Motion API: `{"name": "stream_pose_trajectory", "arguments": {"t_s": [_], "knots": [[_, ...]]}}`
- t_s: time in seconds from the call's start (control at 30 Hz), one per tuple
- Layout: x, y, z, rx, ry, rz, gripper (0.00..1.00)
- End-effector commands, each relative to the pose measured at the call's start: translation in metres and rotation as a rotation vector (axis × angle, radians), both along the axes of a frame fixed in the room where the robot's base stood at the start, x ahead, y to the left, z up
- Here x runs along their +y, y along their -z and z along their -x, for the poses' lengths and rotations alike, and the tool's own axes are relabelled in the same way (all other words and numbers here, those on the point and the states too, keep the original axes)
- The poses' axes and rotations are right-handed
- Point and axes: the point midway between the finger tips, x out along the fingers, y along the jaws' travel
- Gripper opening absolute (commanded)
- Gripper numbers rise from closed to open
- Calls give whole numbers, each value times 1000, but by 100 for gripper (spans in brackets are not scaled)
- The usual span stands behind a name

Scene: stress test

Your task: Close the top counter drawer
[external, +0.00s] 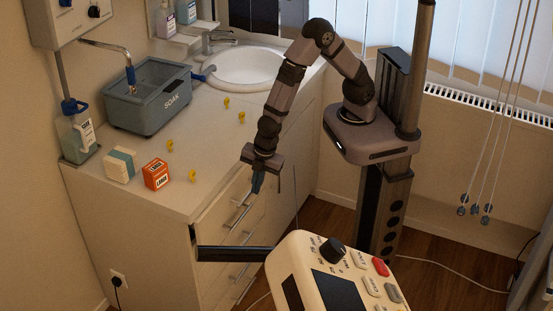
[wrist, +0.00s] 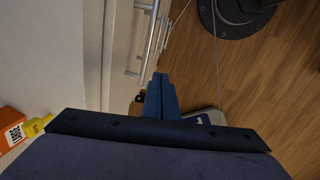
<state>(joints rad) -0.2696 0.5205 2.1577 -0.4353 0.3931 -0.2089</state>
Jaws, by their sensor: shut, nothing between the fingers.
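The counter's top drawer front (external: 213,213) is on the front of the cabinet, below the worktop, with a silver bar handle (external: 238,216). A dark gap at its left edge suggests it stands a little out; how far is hard to tell. My gripper (external: 257,184) points down in front of the drawer fronts, above and to the right of that handle. In the wrist view my gripper's blue fingers (wrist: 160,92) are together and empty. Silver handles (wrist: 150,38) and the pale drawer fronts (wrist: 122,50) show beyond and left of the fingertips. Contact with the drawer is not visible.
A beige control panel (external: 330,275) and a dark horizontal bar (external: 235,253) stand in front of the cabinet. A grey SOAK bin (external: 150,103), an orange box (external: 156,174) and several yellow pieces sit on the worktop near the sink (external: 243,68). Wooden floor (wrist: 250,85) is right.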

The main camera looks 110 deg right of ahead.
Motion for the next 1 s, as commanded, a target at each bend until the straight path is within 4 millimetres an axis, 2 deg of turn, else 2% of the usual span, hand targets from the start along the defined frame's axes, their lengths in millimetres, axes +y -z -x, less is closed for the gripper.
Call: {"name": "stream_pose_trajectory", "arguments": {"t_s": [0.03, 0.23, 0.4, 0.5, 0.6, 0.7, 0.77, 0.87, 0.97, 1.0], "knots": [[15, 29, 8, 18, -44, 5, 0], [72, 123, 52, 107, -245, 44, 0], [127, 204, 80, 140, -446, 82, 0], [159, 249, 90, 140, -597, 120, 0], [182, 288, 97, 139, -754, 202, 0], [196, 317, 92, 131, -926, 345, 0], [201, 323, 80, 116, -1023, 461, 0], [202, 307, 50, 83, -1115, 645, 0], [200, 273, 11, 42, -1154, 836, 0], [201, 255, -4, 21, -1162, 917, 0]]}}
